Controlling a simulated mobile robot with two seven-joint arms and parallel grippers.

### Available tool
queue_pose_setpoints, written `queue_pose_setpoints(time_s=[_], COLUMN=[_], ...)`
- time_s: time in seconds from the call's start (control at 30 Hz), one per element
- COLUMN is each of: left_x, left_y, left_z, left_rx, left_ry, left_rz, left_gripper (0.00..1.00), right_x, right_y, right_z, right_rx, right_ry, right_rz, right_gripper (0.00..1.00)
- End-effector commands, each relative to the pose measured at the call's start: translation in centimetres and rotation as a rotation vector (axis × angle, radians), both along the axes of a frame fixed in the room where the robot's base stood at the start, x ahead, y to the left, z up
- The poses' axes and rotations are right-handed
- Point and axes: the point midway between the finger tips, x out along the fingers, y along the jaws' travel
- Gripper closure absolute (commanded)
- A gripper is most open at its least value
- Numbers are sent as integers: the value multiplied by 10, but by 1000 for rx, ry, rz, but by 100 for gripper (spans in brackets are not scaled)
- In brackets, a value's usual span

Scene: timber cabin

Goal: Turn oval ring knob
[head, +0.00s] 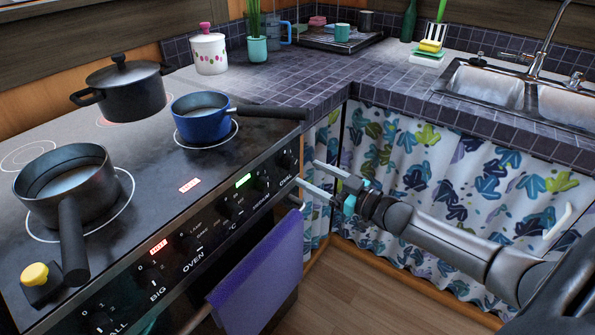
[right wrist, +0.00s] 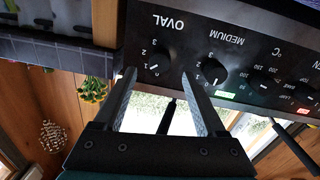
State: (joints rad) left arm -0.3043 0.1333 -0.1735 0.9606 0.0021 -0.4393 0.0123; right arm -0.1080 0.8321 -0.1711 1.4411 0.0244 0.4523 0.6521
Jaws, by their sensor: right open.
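The oval ring knob (right wrist: 155,60) is a round black knob on the black stove panel, beside the word OVAL. In the head view it is the knob (head: 285,160) at the panel's right end. A short white mark shows on it, and small numbers stand around it. My right gripper (head: 311,175) is open and empty, just in front of and to the right of the knob. No contact with the knob shows. My left gripper is out of view.
The MEDIUM knob (right wrist: 214,70) sits close beside it. A purple towel (head: 262,275) hangs on the oven front below. A blue pan (head: 203,120), a black pot (head: 128,92) and a dark saucepan (head: 65,185) stand on the hob. A patterned curtain (head: 450,185) hangs behind my right arm.

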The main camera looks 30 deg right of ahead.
Motion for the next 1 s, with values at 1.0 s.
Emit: queue_pose_setpoints(time_s=[1.0], left_x=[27], left_y=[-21], left_z=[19], left_rx=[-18], left_ry=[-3], left_rz=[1], left_gripper=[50], right_x=[47], right_y=[17], right_z=[0], right_rx=[1], right_ry=[1], right_rz=[0], right_gripper=[40])
